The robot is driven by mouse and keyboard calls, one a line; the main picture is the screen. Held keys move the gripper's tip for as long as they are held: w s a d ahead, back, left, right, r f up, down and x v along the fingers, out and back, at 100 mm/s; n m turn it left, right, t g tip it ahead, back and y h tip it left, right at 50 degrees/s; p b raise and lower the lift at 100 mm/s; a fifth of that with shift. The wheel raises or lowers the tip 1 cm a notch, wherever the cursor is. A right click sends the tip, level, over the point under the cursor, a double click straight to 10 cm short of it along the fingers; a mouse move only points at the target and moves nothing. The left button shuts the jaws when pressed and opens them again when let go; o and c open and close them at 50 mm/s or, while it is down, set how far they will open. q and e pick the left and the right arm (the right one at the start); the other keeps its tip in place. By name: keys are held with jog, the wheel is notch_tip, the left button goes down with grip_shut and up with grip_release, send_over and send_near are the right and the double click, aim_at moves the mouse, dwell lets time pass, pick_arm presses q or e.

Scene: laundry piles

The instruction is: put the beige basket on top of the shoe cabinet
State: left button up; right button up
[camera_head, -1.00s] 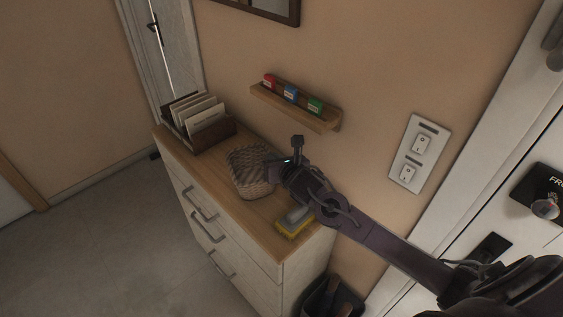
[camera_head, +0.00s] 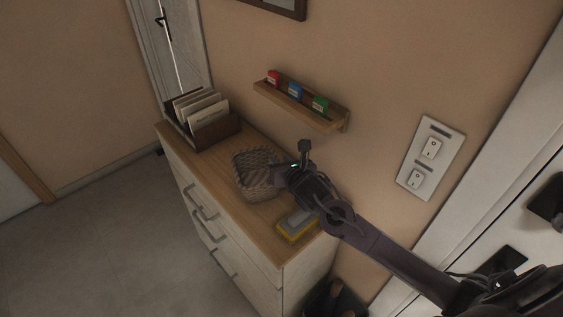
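The beige basket (camera_head: 252,182) is a woven, open-topped basket standing upright on the wooden top of the shoe cabinet (camera_head: 188,158), near its middle. The cabinet has pale drawers with grey handles. My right gripper (camera_head: 283,173) is at the basket's right rim, its dark fingers at or very near the weave. The fingertips are small and partly hidden, so I cannot tell whether they are open or shut. My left gripper is not in view.
A dark letter holder (camera_head: 215,132) with envelopes stands at the cabinet's back left. A yellow and grey object (camera_head: 297,226) lies at the front right. A wall shelf (camera_head: 300,107) with red, blue and green items hangs above. Switches (camera_head: 431,155) are on the wall at right.

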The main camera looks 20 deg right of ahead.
jog(key=shift+r, duration=0.2)
jog(key=shift+s, duration=0.25)
jog(key=b+v, duration=0.2)
jog(key=v, duration=0.9)
jog(key=shift+s+r+b, duration=0.2)
jog(key=shift+b, duration=0.1)
